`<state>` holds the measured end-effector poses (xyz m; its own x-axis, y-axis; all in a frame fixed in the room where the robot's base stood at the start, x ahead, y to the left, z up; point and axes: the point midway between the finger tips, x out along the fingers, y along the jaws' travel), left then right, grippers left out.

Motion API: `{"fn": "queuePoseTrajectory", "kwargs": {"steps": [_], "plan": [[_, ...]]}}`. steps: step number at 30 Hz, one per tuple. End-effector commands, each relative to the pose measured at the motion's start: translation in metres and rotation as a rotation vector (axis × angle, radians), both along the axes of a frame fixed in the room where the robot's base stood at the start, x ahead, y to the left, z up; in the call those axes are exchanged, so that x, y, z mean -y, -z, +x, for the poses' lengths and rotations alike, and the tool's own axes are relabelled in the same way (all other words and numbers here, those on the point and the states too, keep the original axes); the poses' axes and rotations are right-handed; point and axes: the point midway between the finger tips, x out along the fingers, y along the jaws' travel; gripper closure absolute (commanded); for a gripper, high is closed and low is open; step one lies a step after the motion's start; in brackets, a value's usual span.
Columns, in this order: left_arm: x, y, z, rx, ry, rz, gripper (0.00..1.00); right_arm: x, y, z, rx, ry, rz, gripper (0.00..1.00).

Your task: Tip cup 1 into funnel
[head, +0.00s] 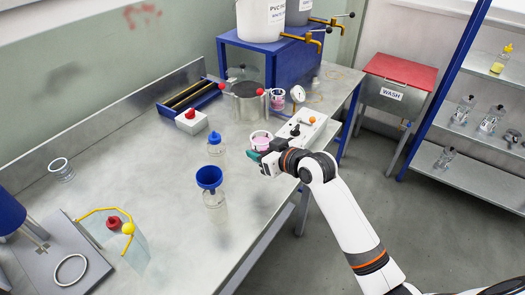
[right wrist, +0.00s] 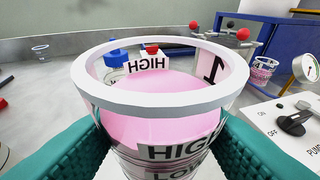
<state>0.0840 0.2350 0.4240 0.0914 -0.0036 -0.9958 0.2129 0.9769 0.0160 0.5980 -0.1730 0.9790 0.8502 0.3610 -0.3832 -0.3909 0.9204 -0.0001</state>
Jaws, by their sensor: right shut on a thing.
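Cup 1 (head: 261,138) is a clear cup with a white rim, a "1" and HIGH and LOW marks. In the right wrist view the cup (right wrist: 160,120) looks upright and holds pink liquid near the HIGH mark. My right gripper (head: 259,153) is shut on it, with a teal finger on each side. I cannot tell whether its base touches the bench. The blue funnel (head: 209,177) sits upright in a clear bottle (head: 215,199), left of and nearer than the cup, apart from it. My left gripper is not in view.
The pump box (head: 305,122) is right of the cup. Behind are another pink cup (head: 277,101), a pot (head: 249,103) and a red-knobbed box (head: 191,121). The bench (head: 150,170) is clear left of the funnel.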

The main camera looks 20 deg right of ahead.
Motion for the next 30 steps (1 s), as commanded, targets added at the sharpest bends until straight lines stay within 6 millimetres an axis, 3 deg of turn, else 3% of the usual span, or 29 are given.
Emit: {"fn": "queuePoseTrajectory", "kwargs": {"steps": [5, 8, 15, 21, 25, 30], "plan": [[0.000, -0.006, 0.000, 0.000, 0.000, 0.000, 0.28, -0.003, -0.007, 0.000, 0.005, -0.013, -0.001, 0.73], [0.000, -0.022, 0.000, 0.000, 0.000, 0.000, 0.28, -0.015, -0.023, -0.001, 0.014, -0.054, -0.004, 0.73], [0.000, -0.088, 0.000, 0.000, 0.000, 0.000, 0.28, -0.067, -0.079, -0.014, 0.035, -0.246, -0.012, 0.73], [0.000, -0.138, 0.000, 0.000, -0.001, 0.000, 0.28, -0.103, -0.110, -0.033, 0.028, -0.393, -0.009, 0.73], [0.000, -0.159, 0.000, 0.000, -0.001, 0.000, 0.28, -0.115, -0.119, -0.044, 0.015, -0.453, -0.006, 0.73], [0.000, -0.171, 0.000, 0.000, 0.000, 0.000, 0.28, -0.123, -0.122, -0.052, 0.005, -0.493, -0.001, 0.73]]}}
